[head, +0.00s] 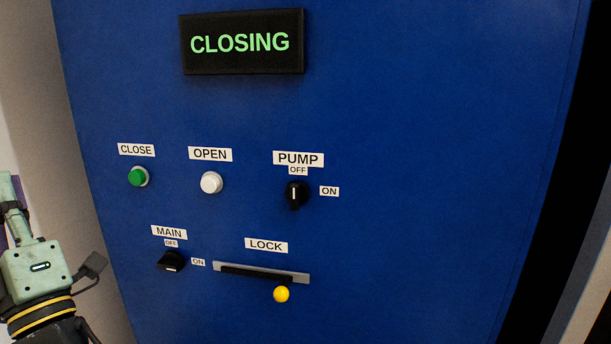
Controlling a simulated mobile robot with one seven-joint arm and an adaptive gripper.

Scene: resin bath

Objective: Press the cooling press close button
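The green close button (138,177) is on the upper left of the blue control panel (400,170), under a "CLOSE" label. The display (243,42) above reads "CLOSING" in green letters. My gripper (38,268) is at the lower left edge of the head view, left of and below the close button and apart from it in the picture. Its pale green body and some dark parts show, but it is partly cut off by the frame edge. I cannot tell whether its fingers are open or shut. Nothing covers the close button.
A white open button (211,183) is right of the close button. A black pump knob (297,194) is further right. Below are a black main switch (171,262) and a lock slot with a yellow knob (281,294). The space before the buttons looks clear.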

